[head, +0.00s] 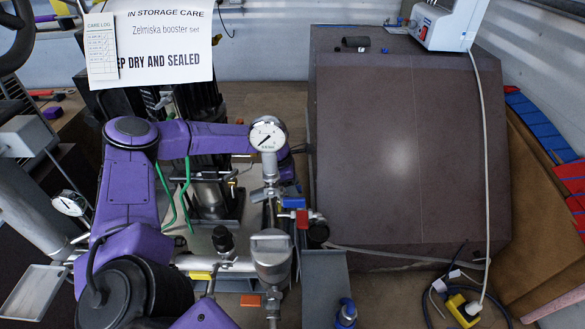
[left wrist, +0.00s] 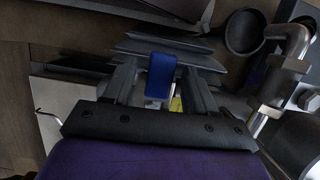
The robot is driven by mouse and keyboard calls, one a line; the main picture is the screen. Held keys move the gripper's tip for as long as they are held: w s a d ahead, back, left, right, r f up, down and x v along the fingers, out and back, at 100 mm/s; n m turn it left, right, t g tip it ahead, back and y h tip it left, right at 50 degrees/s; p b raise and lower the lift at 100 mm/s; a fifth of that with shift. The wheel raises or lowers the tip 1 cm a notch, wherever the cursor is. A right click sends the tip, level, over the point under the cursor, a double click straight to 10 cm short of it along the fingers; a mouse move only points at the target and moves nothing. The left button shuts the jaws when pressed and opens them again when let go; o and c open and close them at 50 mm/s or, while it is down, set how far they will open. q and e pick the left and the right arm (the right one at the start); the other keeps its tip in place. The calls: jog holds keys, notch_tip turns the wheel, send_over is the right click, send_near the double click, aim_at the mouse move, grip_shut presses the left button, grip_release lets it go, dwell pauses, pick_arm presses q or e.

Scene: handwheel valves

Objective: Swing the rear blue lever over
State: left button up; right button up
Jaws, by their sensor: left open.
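The blue lever (head: 293,203) sits on the pipework below the round gauge, just behind a red lever (head: 302,217). In the left wrist view the blue lever (left wrist: 161,72) stands between the two fingers of my left gripper (left wrist: 161,88), with a gap on each side. The left gripper is open. In the head view my purple arm reaches across from the left, and the left gripper (head: 287,172) is partly hidden behind the gauge, close above the blue lever. My right gripper is not in view.
The white gauge (head: 267,136) stands in front of my left wrist. A metal valve body (head: 270,250), a yellow handle (head: 201,275) and an orange one (head: 250,300) are nearer. A large brown case (head: 400,150) fills the right. A sign (head: 165,50) hangs behind.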

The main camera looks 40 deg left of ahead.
pick_arm(q)
notch_tip(320, 180, up, 6)
jog(key=p, duration=0.5)
jog(key=shift+r, duration=0.15)
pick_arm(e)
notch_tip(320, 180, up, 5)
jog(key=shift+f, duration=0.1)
pick_arm(q)
jog(key=shift+f, duration=0.2)
